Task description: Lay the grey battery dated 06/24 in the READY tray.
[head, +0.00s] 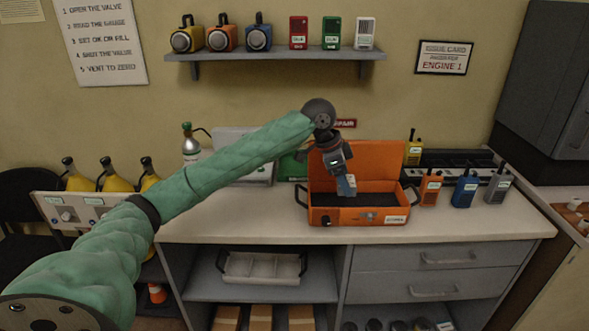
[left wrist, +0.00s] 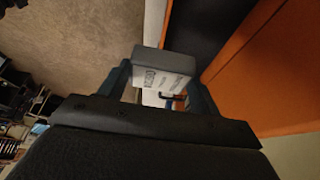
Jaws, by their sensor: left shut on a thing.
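My left gripper (head: 345,184) is shut on a grey battery (left wrist: 160,67) with a white printed label. The print shows in the left wrist view, but I cannot read the date for sure. In the head view the gripper points down over the open orange case (head: 358,216), and the battery is mostly hidden by the fingers. In the left wrist view the case's orange wall (left wrist: 262,70) is close on the right. I cannot make out a tray marked READY. A green surface (head: 290,168) behind my arm is partly hidden. My right gripper is not in view.
Several radios, among them an orange one (head: 430,190) and a blue one (head: 465,190), stand right of the case, before a dark charger rack (head: 450,163). A red sign (head: 345,123) is partly hidden behind my wrist. The counter's front left (head: 235,225) is clear.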

